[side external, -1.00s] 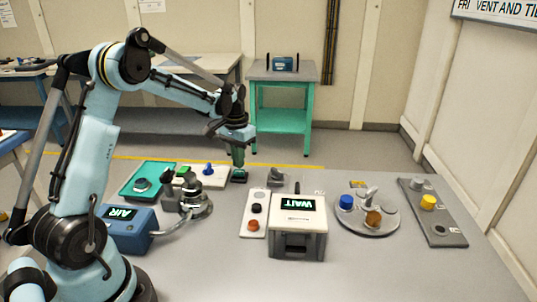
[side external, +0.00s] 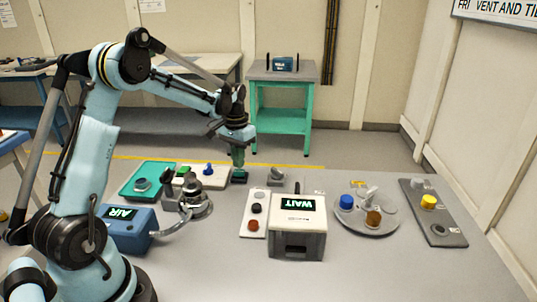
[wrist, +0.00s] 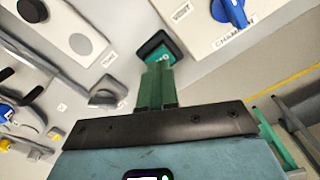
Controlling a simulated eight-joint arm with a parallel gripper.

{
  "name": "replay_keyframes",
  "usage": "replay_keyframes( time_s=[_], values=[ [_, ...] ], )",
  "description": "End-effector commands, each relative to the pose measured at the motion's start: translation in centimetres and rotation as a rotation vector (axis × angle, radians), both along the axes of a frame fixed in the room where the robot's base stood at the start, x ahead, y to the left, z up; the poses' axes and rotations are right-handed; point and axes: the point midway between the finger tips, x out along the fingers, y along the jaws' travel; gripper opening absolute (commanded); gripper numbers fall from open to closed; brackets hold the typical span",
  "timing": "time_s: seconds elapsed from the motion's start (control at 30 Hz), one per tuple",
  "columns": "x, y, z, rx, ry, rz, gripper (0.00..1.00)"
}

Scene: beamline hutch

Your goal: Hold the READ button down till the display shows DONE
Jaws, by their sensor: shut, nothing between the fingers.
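The display (side external: 291,204) on the white box (side external: 298,240) is lit and reads WAIT, upside down in the side view. My gripper (side external: 239,168) is shut and empty, pointing down at a small dark-edged green pad (side external: 240,177) beyond the box to its left. In the wrist view my green fingers (wrist: 158,72) end at this pad, which shows a green face in a black surround (wrist: 153,46). Part of its white lettering shows; the fingers hide the rest, so I cannot fully read it as READ. The fingertips appear to touch it; how far it is pressed I cannot tell.
A white plate with a blue knob (side external: 208,169) lies left of my gripper. A blue AIR box (side external: 128,230) and metal valve stand nearer my base. A strip with dark and orange buttons (side external: 254,213) and a round tray (side external: 367,226) lie right. The front table is clear.

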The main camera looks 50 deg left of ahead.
Motion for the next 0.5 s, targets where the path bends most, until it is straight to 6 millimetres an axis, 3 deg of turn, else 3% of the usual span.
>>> replay_keyframes(
  time_s=[0.5],
  values=[
    [0.01, 0.0, -0.31, 0.0, 0.0, 0.0, 0.0]
  ],
)
